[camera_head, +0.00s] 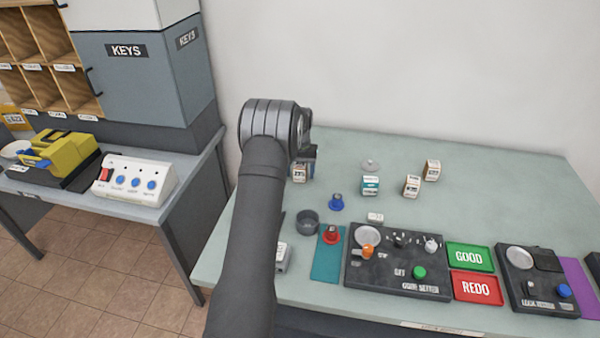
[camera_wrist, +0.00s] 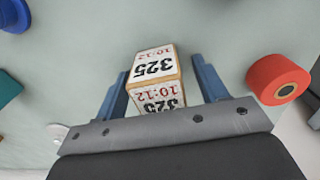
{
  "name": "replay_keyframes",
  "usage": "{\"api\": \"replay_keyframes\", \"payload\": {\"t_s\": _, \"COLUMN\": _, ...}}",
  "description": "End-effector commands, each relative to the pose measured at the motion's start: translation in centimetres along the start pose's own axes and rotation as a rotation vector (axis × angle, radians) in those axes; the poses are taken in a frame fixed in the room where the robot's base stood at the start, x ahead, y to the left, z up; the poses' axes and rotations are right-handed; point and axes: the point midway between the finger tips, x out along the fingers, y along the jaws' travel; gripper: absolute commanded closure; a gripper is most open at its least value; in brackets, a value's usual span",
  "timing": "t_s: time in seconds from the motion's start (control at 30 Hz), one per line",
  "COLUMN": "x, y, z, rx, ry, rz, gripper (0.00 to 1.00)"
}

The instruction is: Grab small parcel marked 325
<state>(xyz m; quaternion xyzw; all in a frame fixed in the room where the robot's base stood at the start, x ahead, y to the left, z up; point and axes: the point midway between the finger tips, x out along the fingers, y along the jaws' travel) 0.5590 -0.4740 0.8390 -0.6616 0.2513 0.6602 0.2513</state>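The small parcel marked 325 (camera_wrist: 155,68) is a tan box with white labels reading 325 and 10:12. In the wrist view it sits between the two blue fingers of my gripper (camera_wrist: 159,66). The left finger is close beside it, and a gap shows at the right finger. I cannot tell if the left finger touches it. In the head view a parcel (camera_head: 299,174) shows just below my gripper (camera_head: 308,154), partly hidden by it; its marking is too small to read. The fingers are mostly hidden there.
Other small parcels stand to the right: one teal and white (camera_head: 370,185), two tan and white (camera_head: 412,186) (camera_head: 432,171). A blue stamp (camera_head: 336,202) and a dark round cup (camera_head: 307,222) are nearer. A red roll (camera_wrist: 278,80) lies right of the gripper in the wrist view.

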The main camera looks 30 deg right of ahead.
Motion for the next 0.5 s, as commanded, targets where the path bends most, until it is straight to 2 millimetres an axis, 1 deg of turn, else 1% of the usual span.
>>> {"api": "replay_keyframes", "payload": {"t_s": 0.03, "x": 0.00, "y": 0.00, "z": 0.01, "rx": 0.000, "ry": 0.000, "rz": 0.000, "gripper": 0.43}}
{"api": "replay_keyframes", "payload": {"t_s": 0.23, "x": -0.01, "y": -0.01, "z": 0.01, "rx": 0.000, "ry": 0.000, "rz": 0.000, "gripper": 0.83}}
{"api": "replay_keyframes", "payload": {"t_s": 0.27, "x": -0.01, "y": -0.01, "z": 0.01, "rx": 0.000, "ry": 0.000, "rz": 0.000, "gripper": 0.84}}
{"api": "replay_keyframes", "payload": {"t_s": 0.5, "x": -0.12, "y": -0.01, "z": -0.01, "rx": 0.000, "ry": 0.000, "rz": 0.000, "gripper": 0.84}}
